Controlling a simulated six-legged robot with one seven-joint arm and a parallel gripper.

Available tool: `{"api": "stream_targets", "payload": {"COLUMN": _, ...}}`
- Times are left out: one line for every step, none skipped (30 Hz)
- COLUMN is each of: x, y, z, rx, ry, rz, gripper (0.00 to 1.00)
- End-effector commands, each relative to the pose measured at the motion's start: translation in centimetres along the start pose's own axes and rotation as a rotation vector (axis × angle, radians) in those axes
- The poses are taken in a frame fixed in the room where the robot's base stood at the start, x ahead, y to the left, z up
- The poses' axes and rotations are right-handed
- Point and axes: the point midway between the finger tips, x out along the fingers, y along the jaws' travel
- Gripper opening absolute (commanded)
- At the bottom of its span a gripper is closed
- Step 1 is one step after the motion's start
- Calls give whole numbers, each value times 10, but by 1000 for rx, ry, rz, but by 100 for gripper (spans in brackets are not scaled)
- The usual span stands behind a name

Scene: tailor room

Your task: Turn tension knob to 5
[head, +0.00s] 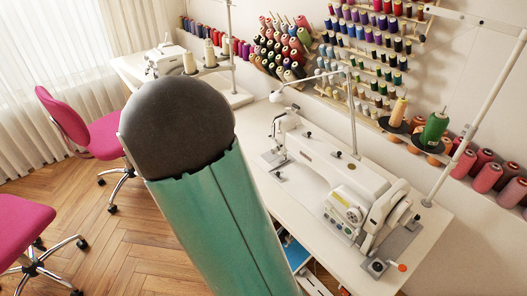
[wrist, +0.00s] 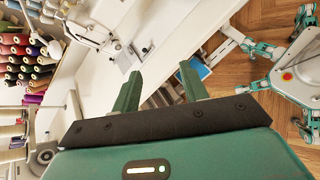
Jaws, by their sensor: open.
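A white sewing machine (head: 330,172) stands on a white table in the head view, with a panel of small buttons and a round dial (head: 352,214) at its right end. Its sewing head (head: 284,128) is at the left end. I cannot make out the tension knob or its numbers. My gripper (wrist: 160,84) shows in the wrist view with two green fingers apart and nothing between them. Part of the machine's needle area (wrist: 127,60) shows beyond the left finger, apart from it. My gripper is not visible in the head view.
The white table (head: 270,190) runs along the wall. Thread racks (head: 372,50) and cones (head: 436,128) stand behind. A lamp arm (head: 318,76) and a thread pole (head: 480,110) rise near the machine. Pink chairs (head: 72,125) stand left on open wooden floor.

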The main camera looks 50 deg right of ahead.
Motion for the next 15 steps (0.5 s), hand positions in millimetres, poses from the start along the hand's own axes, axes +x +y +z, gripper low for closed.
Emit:
{"api": "stream_targets", "payload": {"x": 16, "y": 7, "z": -8, "rx": -58, "ry": -65, "rz": 21, "gripper": 44}}
{"api": "stream_targets", "payload": {"x": 24, "y": 12, "z": -11, "rx": -93, "ry": -102, "rz": 36, "gripper": 44}}
{"api": "stream_targets", "payload": {"x": 34, "y": 18, "z": -16, "rx": -140, "ry": -150, "rz": 59, "gripper": 44}}
{"api": "stream_targets", "payload": {"x": 42, "y": 22, "z": -20, "rx": -177, "ry": -187, "rz": 76, "gripper": 44}}
{"api": "stream_targets", "payload": {"x": 50, "y": 27, "z": -24, "rx": -212, "ry": -224, "rz": 92, "gripper": 44}}
{"api": "stream_targets", "payload": {"x": 60, "y": 33, "z": -29, "rx": -262, "ry": -272, "rz": 115, "gripper": 44}}
{"api": "stream_targets", "payload": {"x": 67, "y": 37, "z": -34, "rx": -299, "ry": -307, "rz": 133, "gripper": 44}}
{"api": "stream_targets", "payload": {"x": 74, "y": 41, "z": -38, "rx": -335, "ry": -343, "rz": 150, "gripper": 44}}
{"api": "stream_targets", "payload": {"x": 83, "y": 46, "z": -44, "rx": -382, "ry": -386, "rz": 172, "gripper": 44}}
{"api": "stream_targets", "payload": {"x": 90, "y": 50, "z": -49, "rx": -417, "ry": -418, "rz": 189, "gripper": 44}}
{"api": "stream_targets", "payload": {"x": 95, "y": 52, "z": -54, "rx": -449, "ry": -448, "rz": 205, "gripper": 44}}
{"api": "stream_targets", "payload": {"x": 102, "y": 56, "z": -60, "rx": -488, "ry": -482, "rz": 224, "gripper": 44}}
{"api": "stream_targets", "payload": {"x": 106, "y": 58, "z": -63, "rx": -515, "ry": -505, "rz": 238, "gripper": 44}}
{"api": "stream_targets", "payload": {"x": 110, "y": 60, "z": -67, "rx": -537, "ry": -525, "rz": 249, "gripper": 44}}
{"api": "stream_targets", "payload": {"x": 114, "y": 62, "z": -70, "rx": -561, "ry": -548, "rz": 263, "gripper": 44}}
